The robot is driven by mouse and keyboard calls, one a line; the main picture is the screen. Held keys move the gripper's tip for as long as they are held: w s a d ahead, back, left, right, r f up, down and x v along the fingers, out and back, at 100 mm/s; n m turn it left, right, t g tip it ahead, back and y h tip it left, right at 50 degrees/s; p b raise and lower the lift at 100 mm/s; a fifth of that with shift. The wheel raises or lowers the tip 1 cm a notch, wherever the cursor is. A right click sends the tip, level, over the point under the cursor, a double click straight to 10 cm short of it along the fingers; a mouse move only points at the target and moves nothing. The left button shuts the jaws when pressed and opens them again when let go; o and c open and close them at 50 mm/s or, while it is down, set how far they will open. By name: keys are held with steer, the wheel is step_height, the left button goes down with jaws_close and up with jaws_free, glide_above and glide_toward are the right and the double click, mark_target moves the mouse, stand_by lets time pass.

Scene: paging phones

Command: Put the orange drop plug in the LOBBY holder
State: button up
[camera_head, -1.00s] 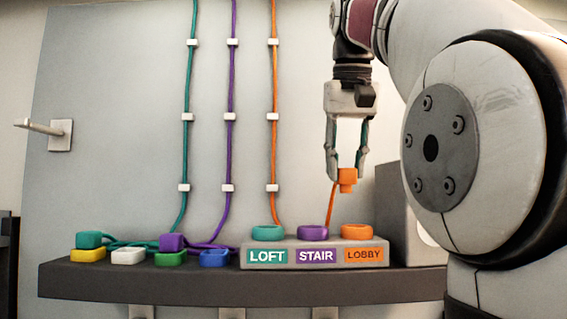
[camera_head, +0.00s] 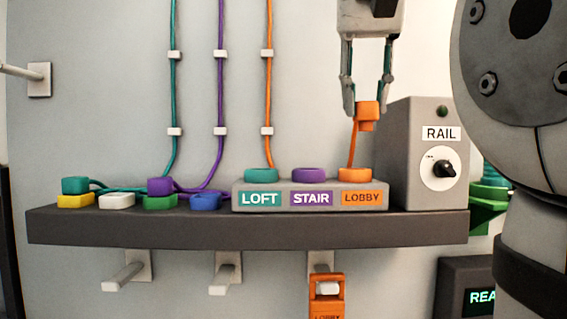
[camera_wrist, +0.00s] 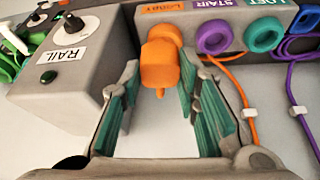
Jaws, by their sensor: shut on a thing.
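My gripper (camera_head: 368,106) is shut on the orange drop plug (camera_head: 367,115), which hangs from the fingertips with its narrower end down. In the wrist view the plug (camera_wrist: 160,62) sits at the fingertips. An orange cord (camera_head: 353,147) runs from it down behind the holder block. The LOBBY holder (camera_head: 355,175) is an orange ring on the block's right end, above the orange LOBBY label (camera_head: 362,199). The plug is above this ring, slightly to its right and clear of it in the head view. Its distance in depth is hard to tell.
The teal LOFT ring (camera_head: 261,175) and purple STAIR ring (camera_head: 308,175) are beside it, both without plugs. The grey RAIL box (camera_head: 430,158) stands close on the right. Teal (camera_head: 75,185) and purple (camera_head: 160,186) plugs sit left on the shelf (camera_head: 140,228).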

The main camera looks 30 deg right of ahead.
mark_target(356, 120)
steer(key=s+a+f+m+b, duration=0.2)
steer(key=s+a+m, duration=0.15)
steer(key=s, duration=0.55)
steer(key=shift+g+h, duration=0.3)
steer(key=shift+h, duration=0.1)
steer(key=w+d, duration=0.2)
steer(key=w, duration=0.2)
steer(key=w+d+f+p, duration=0.1)
steer(key=w+d, duration=0.1)
steer(key=w, duration=0.2)
steer(key=w+d, duration=0.2)
steer(key=w, duration=0.3)
steer(key=shift+w+d+f+p, duration=0.1)
steer(key=shift+d+f+p, duration=0.1)
steer(key=shift+p, duration=0.1)
steer(key=shift+a+f+n, duration=0.1)
steer(key=shift+f+n, duration=0.15)
steer(key=shift+f, duration=1.55)
steer(key=shift+f, duration=0.25)
steer(key=o, duration=1.2)
steer(key=shift+c, duration=0.2)
steer(key=shift+r, duration=0.55)
steer(key=shift+v, duration=3.5)
